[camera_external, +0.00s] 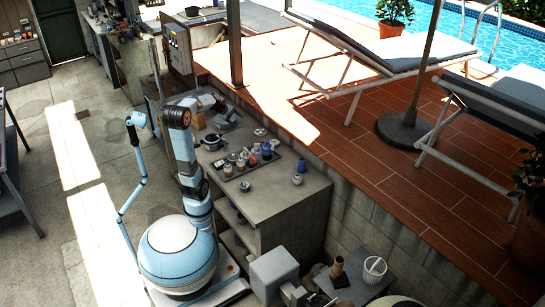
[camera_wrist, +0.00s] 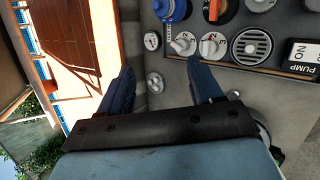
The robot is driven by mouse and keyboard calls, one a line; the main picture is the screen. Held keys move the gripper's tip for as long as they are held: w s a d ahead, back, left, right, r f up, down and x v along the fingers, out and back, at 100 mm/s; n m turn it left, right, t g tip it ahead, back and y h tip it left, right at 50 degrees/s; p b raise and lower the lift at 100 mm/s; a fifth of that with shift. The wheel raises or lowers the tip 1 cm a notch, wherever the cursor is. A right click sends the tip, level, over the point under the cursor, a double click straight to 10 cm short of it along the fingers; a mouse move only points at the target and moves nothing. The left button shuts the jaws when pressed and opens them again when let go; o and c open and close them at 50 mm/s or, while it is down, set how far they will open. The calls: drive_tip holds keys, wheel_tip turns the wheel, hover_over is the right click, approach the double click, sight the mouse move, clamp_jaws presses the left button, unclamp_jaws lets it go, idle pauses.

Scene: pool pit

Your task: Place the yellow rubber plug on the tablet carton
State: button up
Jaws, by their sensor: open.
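In the external view my gripper (camera_external: 212,102) is small and dark, above the far part of the workbench. I cannot make out the yellow rubber plug in either view.
A dark tray (camera_external: 238,168) of jars and fittings lies on the workbench (camera_external: 285,200). A pot (camera_external: 212,142) stands beside it. The bench's near end is mostly clear.

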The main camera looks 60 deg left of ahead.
drive_tip(key=s+d+m+g, duration=0.1)
drive_tip(key=s+d+m, duration=0.35)
drive_tip(key=d, duration=0.25)
drive_tip(key=s+d+m+g, duration=0.1)
drive_tip(key=s+d+m, duration=0.2)
drive_tip(key=d+m, duration=0.3)
drive_tip(key=s+d+f+m+y, duration=0.2)
drive_tip(key=s+d+m, duration=0.5)
drive_tip(key=s, duration=0.4)
drive_tip(key=shift+d+f+m+y, duration=0.25)
drive_tip(key=shift+m+y, duration=0.25)
drive_tip(key=shift+m, duration=0.15)
